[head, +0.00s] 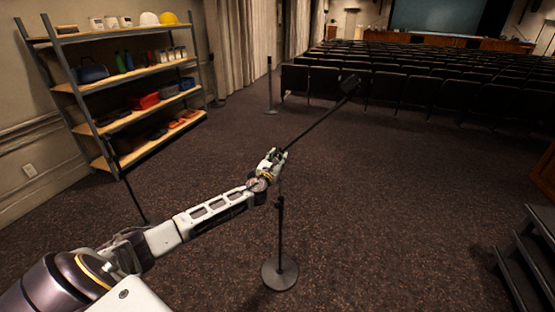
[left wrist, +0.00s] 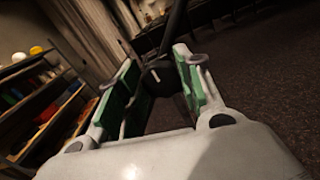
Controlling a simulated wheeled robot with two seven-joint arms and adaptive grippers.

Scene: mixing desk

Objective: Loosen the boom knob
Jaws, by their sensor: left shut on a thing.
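The microphone stand has a round base (head: 280,272) on the carpet and an upright dark pole (head: 280,225). Its dark boom (head: 320,117) slants up to the right from the pole top to a dark microphone (head: 350,85). My left gripper (head: 274,158) is at the pole top, where the boom joins it, and hides most of the joint. In the left wrist view, the black round boom knob (left wrist: 157,78) sits between the green-padded fingers of my left gripper (left wrist: 160,88), which is shut on it. My right gripper is not in view.
A shelf unit (head: 120,122) with cases, bottles and helmets stands at the left wall. Rows of dark seats (head: 420,90) fill the back right. Dark steps (head: 530,255) are at the right edge. Another thin stand (head: 270,90) stands behind. Carpet around the base is clear.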

